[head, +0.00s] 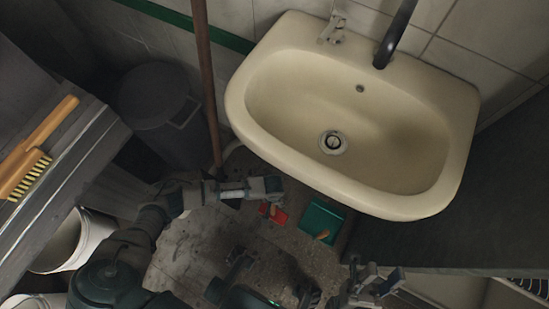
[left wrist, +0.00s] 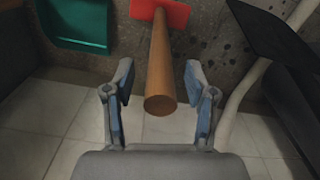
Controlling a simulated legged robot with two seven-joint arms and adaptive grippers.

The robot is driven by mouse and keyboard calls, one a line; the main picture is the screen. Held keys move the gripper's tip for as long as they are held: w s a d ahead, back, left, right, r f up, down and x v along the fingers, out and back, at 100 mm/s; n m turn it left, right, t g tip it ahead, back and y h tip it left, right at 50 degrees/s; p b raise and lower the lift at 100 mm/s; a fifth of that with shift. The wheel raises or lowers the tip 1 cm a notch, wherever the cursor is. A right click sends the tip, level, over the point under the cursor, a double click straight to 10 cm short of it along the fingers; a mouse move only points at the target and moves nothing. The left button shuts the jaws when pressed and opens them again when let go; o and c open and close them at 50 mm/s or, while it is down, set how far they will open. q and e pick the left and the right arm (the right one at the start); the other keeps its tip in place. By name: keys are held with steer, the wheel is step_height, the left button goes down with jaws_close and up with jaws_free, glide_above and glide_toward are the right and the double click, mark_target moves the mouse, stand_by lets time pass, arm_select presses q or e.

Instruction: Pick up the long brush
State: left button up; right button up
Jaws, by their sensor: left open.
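A tool with a round wooden handle (left wrist: 161,60) and a flat red head (left wrist: 180,12) shows in the left wrist view, its handle end facing the camera. In the head view its red head (head: 279,217) is on the floor below the sink. My left gripper (left wrist: 159,75) is open, one finger on each side of the handle, no contact visible. In the head view the left gripper (head: 275,187) is just above the red head. My right gripper (head: 375,279) is at the bottom of the head view, fingers apart, empty. A wooden brush with yellow bristles (head: 36,150) lies on the grey counter (head: 60,180).
A cream sink (head: 270,130) overhangs the floor. A teal dustpan (head: 317,218) lies beside the red tool. A dark bin (head: 155,100) and a tall wooden pole (head: 205,80) stand by the wall. White buckets (head: 85,243) are under the counter. A pale pipe (left wrist: 235,105) runs right of the gripper.

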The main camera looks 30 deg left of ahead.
arm_select(q)
jaws_close()
steer(key=shift+r, duration=0.1)
